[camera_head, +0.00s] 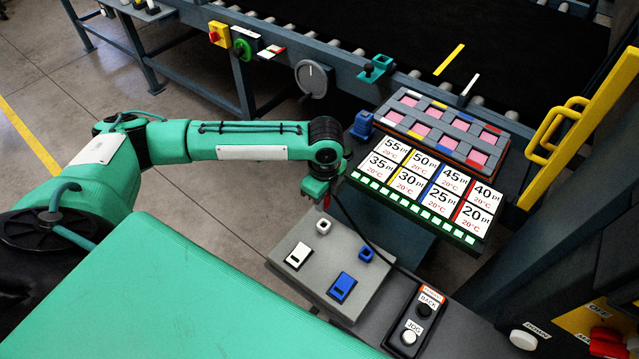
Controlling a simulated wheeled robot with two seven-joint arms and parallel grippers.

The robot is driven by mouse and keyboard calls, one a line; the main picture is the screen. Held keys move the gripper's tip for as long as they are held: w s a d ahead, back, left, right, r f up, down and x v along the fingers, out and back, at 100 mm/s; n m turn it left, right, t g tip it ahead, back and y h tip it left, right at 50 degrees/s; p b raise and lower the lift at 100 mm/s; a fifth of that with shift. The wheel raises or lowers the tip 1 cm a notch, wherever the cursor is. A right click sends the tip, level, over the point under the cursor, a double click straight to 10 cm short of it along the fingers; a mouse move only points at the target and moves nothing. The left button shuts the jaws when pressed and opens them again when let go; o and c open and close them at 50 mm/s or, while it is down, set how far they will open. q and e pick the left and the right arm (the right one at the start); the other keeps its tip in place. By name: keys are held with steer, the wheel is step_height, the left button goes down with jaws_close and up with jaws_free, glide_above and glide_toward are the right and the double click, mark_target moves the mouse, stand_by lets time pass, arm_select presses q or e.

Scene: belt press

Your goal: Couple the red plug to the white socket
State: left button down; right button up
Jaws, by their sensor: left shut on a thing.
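My left gripper (324,196) points down above the back edge of a grey panel, shut on the red plug (327,203). Only a small red part of the plug shows below the fingers; the rest is hidden. A black cable runs from near it to the right and down. The white socket (323,226), a small square ring with a dark opening, is on the panel just below the gripper in the picture. The plug looks apart from it, though the height gap is hard to judge. My right gripper is not in view.
The grey panel (376,299) also bears a blue socket (366,255), a white block (298,256) and a blue block (342,288). A black button box (417,318) stands to its right. Number cards (430,180) and a conveyor frame (190,12) lie behind.

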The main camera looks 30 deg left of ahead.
arm_select(q)
steer(key=shift+s+r, duration=0.1)
steer(key=shift+s+d+r, duration=0.1)
steer(key=shift+d, duration=0.1)
steer(key=shift+a+r+p, duration=0.1)
steer(key=shift+a+p, duration=0.05)
steer(key=shift+p, duration=0.5)
step_height(320, 180, down, 2)
steer(key=shift+b, duration=0.35)
steer(key=shift+f+b, duration=0.4)
steer(key=shift+f, duration=2.15)
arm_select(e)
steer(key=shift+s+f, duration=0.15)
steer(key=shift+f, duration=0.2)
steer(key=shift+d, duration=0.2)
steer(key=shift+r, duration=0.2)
